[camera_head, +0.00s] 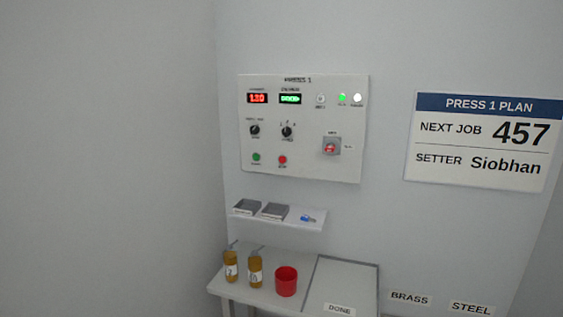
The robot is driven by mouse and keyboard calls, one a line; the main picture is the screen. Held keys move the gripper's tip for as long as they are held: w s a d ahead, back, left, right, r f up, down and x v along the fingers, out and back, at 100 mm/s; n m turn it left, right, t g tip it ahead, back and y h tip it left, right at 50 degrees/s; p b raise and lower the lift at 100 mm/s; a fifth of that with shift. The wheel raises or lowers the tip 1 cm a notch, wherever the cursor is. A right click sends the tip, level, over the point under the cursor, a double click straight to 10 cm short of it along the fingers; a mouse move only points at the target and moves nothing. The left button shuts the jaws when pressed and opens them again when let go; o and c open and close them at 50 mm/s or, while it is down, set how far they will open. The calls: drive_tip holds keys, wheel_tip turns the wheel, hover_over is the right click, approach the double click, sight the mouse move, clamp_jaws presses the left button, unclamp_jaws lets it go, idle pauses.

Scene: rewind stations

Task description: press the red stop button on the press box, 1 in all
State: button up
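A larger red round control (330,147) sits on a grey square at the panel's right. The panel also has a red display (257,98), a green display (290,99), two black knobs and several small lamps, one of them lit green (342,98). My gripper is not in view.
A small shelf (285,222) below the panel holds two grey trays and a small blue item. The table (243,300) below holds two amber bottles (255,270), a red cup (286,281) and a grey area marked DONE (348,285). A plan sign (483,142) hangs at the right.

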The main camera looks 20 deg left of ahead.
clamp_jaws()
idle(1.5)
